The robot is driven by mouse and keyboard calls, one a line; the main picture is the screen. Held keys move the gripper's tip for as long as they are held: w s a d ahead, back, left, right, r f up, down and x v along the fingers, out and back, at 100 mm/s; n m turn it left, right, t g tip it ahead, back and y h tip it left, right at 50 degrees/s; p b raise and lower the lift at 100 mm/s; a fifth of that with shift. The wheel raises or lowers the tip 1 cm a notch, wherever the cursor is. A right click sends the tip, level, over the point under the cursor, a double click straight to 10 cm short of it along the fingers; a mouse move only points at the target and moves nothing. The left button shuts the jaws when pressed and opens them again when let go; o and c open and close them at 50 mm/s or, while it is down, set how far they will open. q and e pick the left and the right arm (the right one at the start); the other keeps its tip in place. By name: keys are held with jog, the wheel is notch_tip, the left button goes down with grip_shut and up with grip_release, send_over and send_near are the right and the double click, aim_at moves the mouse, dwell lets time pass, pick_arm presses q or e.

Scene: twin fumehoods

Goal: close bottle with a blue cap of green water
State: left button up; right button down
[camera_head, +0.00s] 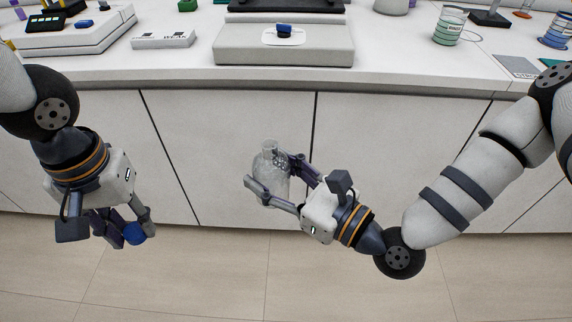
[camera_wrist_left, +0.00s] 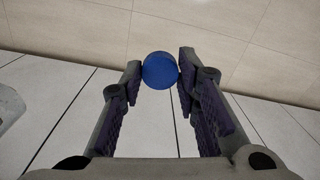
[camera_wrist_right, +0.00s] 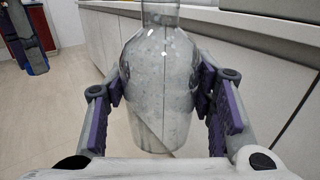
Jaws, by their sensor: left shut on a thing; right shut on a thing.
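A clear glass bottle (camera_head: 270,163) is upright and uncapped in the head view; no green water shows in it. My right gripper (camera_head: 272,190) is shut on the bottle's body. The bottle also fills the middle of the right wrist view (camera_wrist_right: 160,80), between both fingers, its top cut off. My left gripper (camera_head: 137,226) points down, shut on a blue cap (camera_head: 134,235). The left wrist view shows the round cap (camera_wrist_left: 160,70) between the fingertips. Cap and bottle are well apart, the cap left of the bottle and lower in the head view.
The white bench (camera_head: 180,65) with its cabinet front lies beyond both grippers. On it stand a grey device (camera_head: 240,45) with a small dark-blue object (camera_head: 284,29) on top, a balance (camera_head: 75,38) and a glass beaker (camera_head: 449,26). Space between the grippers is clear.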

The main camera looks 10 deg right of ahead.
pick_arm(q)
jog(key=shift+w+d+r, duration=0.15)
jog(key=shift+w+d, duration=0.05)
jog(key=shift+w, duration=0.1)
jog(key=w+d+r, duration=0.4)
jog(key=w+d, duration=0.1)
jog(key=d, duration=0.1)
notch_tip(320, 180, up, 12)
jog(key=m, duration=0.1)
send_over(270, 144)
jog(key=shift+r, duration=0.15)
jog(key=shift+f, duration=2.05)
